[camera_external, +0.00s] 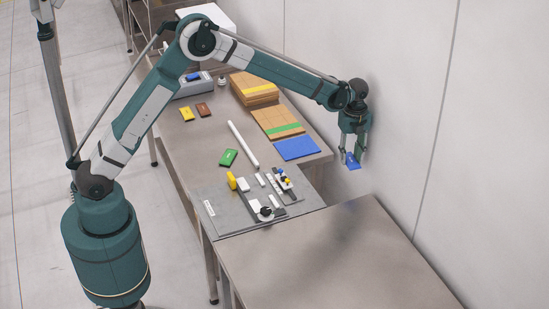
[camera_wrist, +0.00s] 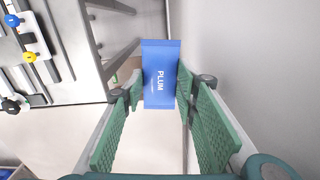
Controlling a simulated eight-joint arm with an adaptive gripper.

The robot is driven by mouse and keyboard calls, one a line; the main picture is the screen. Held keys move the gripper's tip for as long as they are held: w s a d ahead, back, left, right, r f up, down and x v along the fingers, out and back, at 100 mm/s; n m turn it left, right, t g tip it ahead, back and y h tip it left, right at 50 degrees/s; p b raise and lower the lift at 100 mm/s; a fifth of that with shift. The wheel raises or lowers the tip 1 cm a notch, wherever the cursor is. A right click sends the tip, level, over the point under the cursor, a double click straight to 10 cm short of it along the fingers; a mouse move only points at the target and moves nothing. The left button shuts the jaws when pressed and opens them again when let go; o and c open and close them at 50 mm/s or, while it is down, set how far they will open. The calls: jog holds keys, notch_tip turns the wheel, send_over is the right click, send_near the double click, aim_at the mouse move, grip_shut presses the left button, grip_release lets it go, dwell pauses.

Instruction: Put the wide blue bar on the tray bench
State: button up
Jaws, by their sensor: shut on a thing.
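A blue bar (camera_external: 353,162), labelled PLUM in the wrist view (camera_wrist: 160,70), is held between the two green fingers of my gripper (camera_external: 355,150). My gripper is shut on the bar's sides and points down. It hangs in the air near the wall, to the right of the benches. Two benches show: a bare grey front bench (camera_external: 330,262) at lower right, and a longer back bench (camera_external: 205,142) carrying many items. I cannot tell which one is called the tray bench.
The wall (camera_external: 400,100) is close to my gripper.

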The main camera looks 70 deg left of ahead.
jog(key=s+a, duration=0.1)
jog(key=a, duration=1.9)
jog(key=n+b, duration=0.1)
send_over(219, 106)
jog(key=shift+d+f, duration=0.15)
jog(key=shift+f, duration=0.4)
jog(key=shift+f+b, duration=0.5)
jog(key=shift+f, duration=2.65)
jog(key=shift+f, duration=0.1)
jog(key=shift+f, duration=1.75)
